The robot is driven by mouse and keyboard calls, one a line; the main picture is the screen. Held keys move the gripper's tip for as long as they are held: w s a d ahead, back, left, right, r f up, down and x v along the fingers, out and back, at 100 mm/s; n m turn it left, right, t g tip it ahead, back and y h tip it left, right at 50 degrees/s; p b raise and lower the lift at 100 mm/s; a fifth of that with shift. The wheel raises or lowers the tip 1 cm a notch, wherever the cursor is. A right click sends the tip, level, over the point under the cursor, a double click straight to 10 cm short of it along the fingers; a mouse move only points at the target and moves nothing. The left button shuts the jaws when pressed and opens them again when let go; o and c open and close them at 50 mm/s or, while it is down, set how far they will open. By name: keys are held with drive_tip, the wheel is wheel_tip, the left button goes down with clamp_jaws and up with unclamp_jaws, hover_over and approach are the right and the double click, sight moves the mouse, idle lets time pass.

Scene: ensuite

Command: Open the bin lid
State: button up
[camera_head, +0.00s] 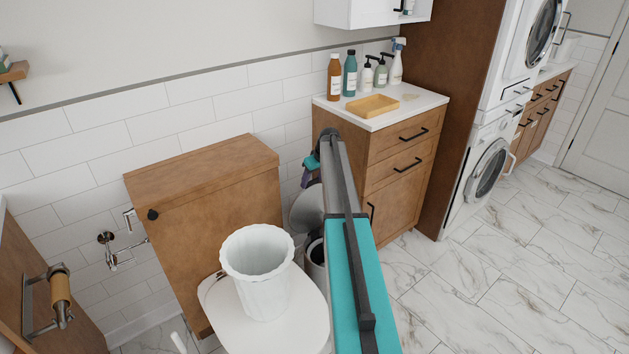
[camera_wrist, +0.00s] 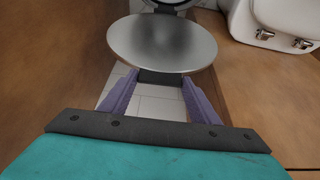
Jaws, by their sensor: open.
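The bin (camera_head: 317,268) stands between the toilet and the wooden cabinet, partly hidden behind my arm. Its dark round opening shows. Its round grey metal lid (camera_head: 305,208) is raised and steeply tilted above the opening, towards the wall. In the wrist view the lid (camera_wrist: 162,45) is a shiny disc just ahead of my fingers, with part of the bin's rim at the top edge.
A white fluted pot (camera_head: 257,272) stands on the closed toilet lid (camera_head: 218,304). A wooden cistern box (camera_head: 215,205) is left of the bin. The cabinet (camera_head: 390,185) to the right carries bottles and a yellow tray (camera_head: 373,106). The marble floor at right is clear.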

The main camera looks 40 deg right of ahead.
drive_tip(key=o, duration=0.3)
drive_tip(key=shift+r, duration=0.1)
drive_tip(key=shift+o, duration=0.2)
drive_tip(key=shift+s, duration=0.1)
drive_tip(key=v, duration=1.3)
drive_tip(key=shift+r, duration=0.3)
